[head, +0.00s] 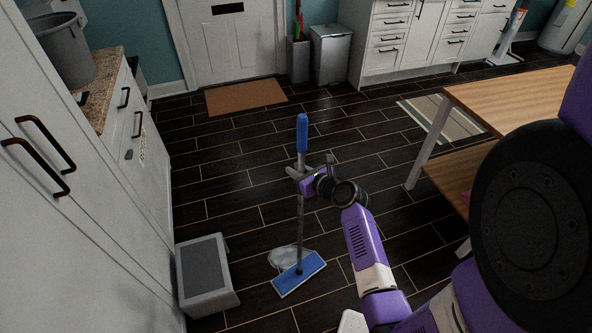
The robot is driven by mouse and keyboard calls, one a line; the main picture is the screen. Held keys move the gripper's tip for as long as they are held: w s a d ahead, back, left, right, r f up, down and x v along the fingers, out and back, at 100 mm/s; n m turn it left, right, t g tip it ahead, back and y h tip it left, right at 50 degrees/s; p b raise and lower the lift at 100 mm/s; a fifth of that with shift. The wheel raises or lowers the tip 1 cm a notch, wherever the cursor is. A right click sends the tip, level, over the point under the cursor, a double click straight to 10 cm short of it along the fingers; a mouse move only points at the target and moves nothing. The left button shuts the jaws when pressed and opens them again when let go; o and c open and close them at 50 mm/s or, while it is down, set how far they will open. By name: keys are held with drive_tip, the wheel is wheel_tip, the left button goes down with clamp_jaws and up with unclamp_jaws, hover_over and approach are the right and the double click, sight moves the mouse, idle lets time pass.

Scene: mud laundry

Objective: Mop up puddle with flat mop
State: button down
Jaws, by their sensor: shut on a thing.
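The flat mop (299,215) stands nearly upright, with a blue grip at the top, a grey pole and a blue flat head (298,275) on the floor. My gripper (300,173) is shut on the mop's pole just below the blue grip. The puddle (284,256) is a pale, shiny patch on the dark floor. The mop head lies over its near side, and part of the puddle is hidden under the head.
A grey-topped step stool (205,272) stands left of the puddle, beside white cabinets (70,200). A wooden table (520,100) stands at right. A brown doormat (245,96), a bin (330,55) and a striped rug (440,116) lie farther back. The middle floor is clear.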

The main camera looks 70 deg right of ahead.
drive_tip(key=shift+f+b, duration=0.3)
drive_tip(key=shift+f, duration=0.2)
idle(0.7)
drive_tip(key=w+d, duration=1.3)
drive_tip(key=d, duration=0.2)
drive_tip(key=shift+w+d+f, duration=0.25)
drive_tip(key=shift+d+f, duration=0.05)
drive_tip(key=shift+d, duration=0.1)
idle(4.4)
